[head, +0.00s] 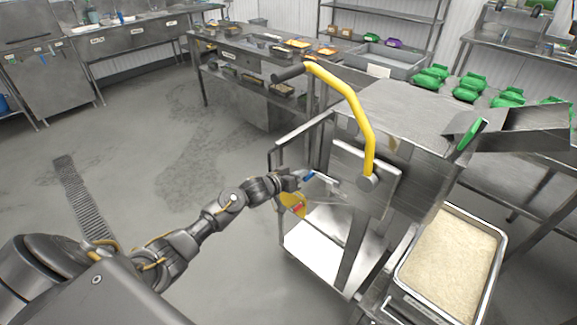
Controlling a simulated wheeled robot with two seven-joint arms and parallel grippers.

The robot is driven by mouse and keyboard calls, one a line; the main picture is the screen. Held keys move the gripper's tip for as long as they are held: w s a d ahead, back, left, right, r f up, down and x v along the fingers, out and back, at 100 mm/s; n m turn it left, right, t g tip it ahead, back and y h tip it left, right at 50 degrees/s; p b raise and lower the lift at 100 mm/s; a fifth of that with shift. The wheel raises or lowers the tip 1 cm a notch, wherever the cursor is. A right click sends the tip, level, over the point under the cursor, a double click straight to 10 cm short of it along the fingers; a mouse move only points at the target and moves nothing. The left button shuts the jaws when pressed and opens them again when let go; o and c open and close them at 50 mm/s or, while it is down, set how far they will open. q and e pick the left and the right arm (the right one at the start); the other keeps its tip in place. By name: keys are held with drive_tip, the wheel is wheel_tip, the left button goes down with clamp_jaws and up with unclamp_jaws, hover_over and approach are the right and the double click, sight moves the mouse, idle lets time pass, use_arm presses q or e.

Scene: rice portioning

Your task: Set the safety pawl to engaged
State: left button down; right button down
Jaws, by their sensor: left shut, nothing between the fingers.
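My left gripper (297,178) reaches in from the left to the side of a metal machine on a frame. It is shut, and nothing shows between its fingers. A small lever with a blue grip (309,175), which looks like the safety pawl, is right at the fingertips; I cannot tell whether they touch. A yellow plate with a red mark (295,204) sits just below, partly covered by the gripper. The pawl's exact position is too small to tell. My right gripper is not in view.
A large yellow crank arm (350,95) with a dark handle (288,74) rises above the machine. A metal pan of rice (452,253) stands at the lower right. Green bundles (467,89) lie on the back table.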

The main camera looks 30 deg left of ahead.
use_arm(q)
wheel_tip(320, 180, down, 2)
drive_tip(key=shift+d+f+n+h, duration=0.2)
drive_tip(key=shift+n+h, duration=0.2)
drive_tip(key=shift+n, duration=0.6)
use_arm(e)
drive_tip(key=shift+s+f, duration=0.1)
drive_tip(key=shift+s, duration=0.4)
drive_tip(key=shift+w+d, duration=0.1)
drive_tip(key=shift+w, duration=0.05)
use_arm(q)
drive_tip(key=shift+a, duration=0.1)
